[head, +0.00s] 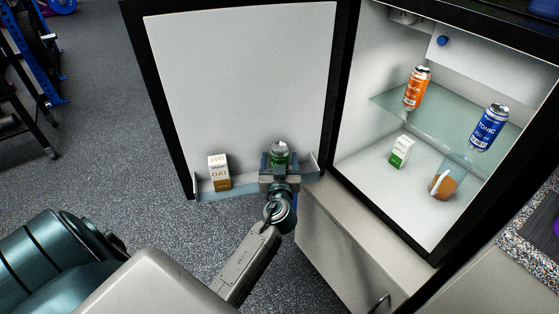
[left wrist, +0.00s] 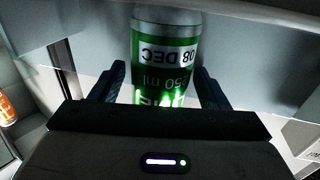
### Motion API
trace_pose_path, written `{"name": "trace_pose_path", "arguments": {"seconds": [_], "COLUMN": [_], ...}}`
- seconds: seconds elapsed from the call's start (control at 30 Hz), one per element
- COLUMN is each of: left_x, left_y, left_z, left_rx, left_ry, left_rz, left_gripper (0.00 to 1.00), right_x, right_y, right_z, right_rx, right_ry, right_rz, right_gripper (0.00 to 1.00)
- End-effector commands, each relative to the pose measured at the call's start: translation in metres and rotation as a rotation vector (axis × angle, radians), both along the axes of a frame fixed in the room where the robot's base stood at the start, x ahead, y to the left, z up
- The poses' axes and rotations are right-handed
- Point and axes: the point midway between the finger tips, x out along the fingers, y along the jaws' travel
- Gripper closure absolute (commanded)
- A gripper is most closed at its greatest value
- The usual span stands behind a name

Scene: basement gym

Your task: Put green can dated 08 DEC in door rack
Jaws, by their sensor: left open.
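The green can (head: 280,153) stands at the door rack (head: 210,193) on the inside of the open fridge door. In the left wrist view the green can (left wrist: 165,55) shows a white label reading 08 DEC and 250 ml, upside down in the picture. My left gripper (head: 279,172) is at the rack with its fingers on both sides of the can. In the left wrist view the left gripper (left wrist: 160,85) is open, with a gap visible beside the can. The can's base is hidden by the gripper in the head view. My right gripper is not in view.
An oat carton (head: 219,172) stands in the rack left of the can. Inside the fridge, an orange can (head: 417,88) and blue tonic can (head: 489,127) stand on the glass shelf (head: 440,120). A small green-white carton (head: 401,151) and a brown-filled container (head: 443,183) are below.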

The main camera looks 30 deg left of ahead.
Motion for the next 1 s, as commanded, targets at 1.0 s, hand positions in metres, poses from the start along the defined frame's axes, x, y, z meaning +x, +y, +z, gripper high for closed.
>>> {"name": "trace_pose_path", "arguments": {"seconds": [1.0], "left_x": [-0.139], "left_y": [-0.057], "left_z": [-0.036], "left_rx": [-0.081], "left_ry": [0.167], "left_rz": [-0.046], "left_gripper": [0.31], "right_x": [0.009], "right_y": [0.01], "right_z": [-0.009], "right_rx": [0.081], "right_ry": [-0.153], "right_rz": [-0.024], "right_gripper": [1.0]}}
